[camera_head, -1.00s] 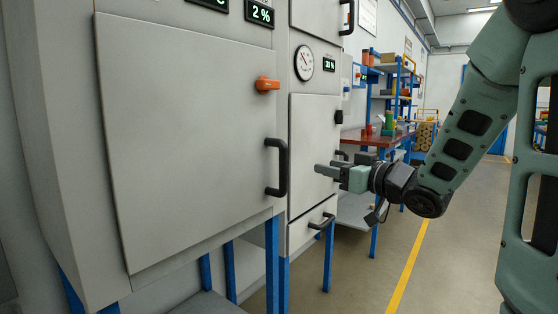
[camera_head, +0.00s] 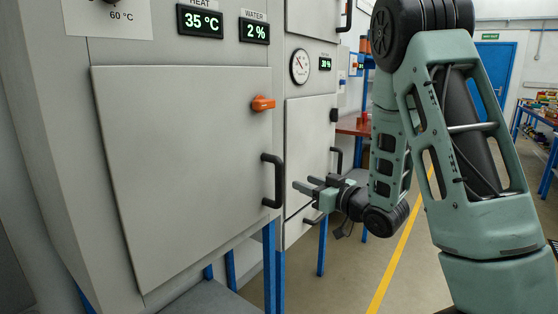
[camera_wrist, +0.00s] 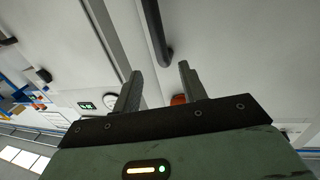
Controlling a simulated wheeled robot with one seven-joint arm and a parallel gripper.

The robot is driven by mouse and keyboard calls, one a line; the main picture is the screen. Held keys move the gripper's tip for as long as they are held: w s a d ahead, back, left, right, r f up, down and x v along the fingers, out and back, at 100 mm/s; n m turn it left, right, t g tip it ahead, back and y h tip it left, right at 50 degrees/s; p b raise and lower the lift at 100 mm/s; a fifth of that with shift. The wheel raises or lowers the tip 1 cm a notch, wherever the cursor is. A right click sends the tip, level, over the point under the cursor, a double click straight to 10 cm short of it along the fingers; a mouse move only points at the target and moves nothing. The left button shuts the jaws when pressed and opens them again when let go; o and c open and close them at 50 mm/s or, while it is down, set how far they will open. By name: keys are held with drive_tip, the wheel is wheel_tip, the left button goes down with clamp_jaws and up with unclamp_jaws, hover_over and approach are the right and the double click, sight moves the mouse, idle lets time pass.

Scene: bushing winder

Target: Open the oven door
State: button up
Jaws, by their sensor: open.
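The oven door (camera_head: 180,165) is a large grey panel on the left and looks shut. Its black vertical bar handle (camera_head: 272,181) is on the door's right edge. An orange latch knob (camera_head: 262,103) sits above the handle. My gripper (camera_head: 303,186) is open and empty, just right of the handle, with its fingers pointing left towards it. In the wrist view the black handle (camera_wrist: 157,35) lies ahead of the gap between my fingers (camera_wrist: 160,70), apart from them. An orange part (camera_wrist: 178,100) shows between the fingers.
A second grey cabinet door (camera_head: 310,150) with a gauge (camera_head: 300,66) stands close behind my gripper. Displays (camera_head: 200,20) are above the oven door. Open floor with a yellow line (camera_head: 395,255) lies to the right. Blue shelving (camera_head: 540,150) stands at the far right.

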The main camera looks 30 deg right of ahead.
sight(282, 173)
drive_tip(key=w, duration=0.3)
drive_tip(key=w+a, duration=0.1)
drive_tip(key=w, duration=0.3)
drive_tip(key=w+p, duration=0.1)
drive_tip(key=w, duration=0.3)
drive_tip(key=shift+w+a, duration=0.15)
drive_tip(key=shift+a, duration=0.25)
drive_tip(key=shift+c, duration=0.3)
clamp_jaws()
